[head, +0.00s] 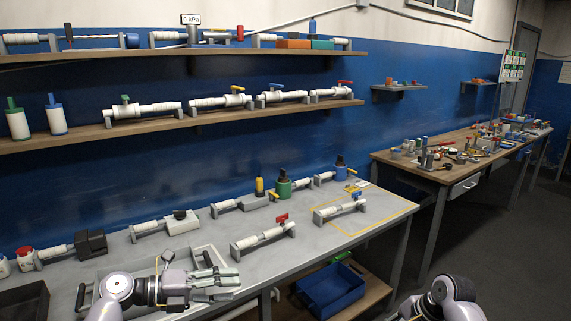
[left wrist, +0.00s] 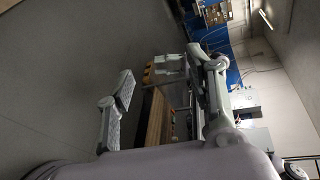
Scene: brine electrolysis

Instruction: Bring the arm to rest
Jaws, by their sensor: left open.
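My left gripper (head: 232,284) is over the front left of the grey workbench (head: 330,245), above or beside a light grey tray (head: 213,253) with dark handles. Its fingers are apart with nothing between them. In the left wrist view the two fingers of the left gripper (left wrist: 162,72) also stand wide apart and empty. The head view cannot tell me how high the gripper is over the bench. Part of my right arm (head: 447,298) shows at the bottom right; its gripper is out of the picture.
White pipe assemblies with valves, such as a red-handled one (head: 264,238), stand on the bench near the left gripper. A blue crate (head: 330,288) sits on a low shelf below. Two wooden shelves (head: 185,122) hang behind. A second cluttered table (head: 440,170) stands at right.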

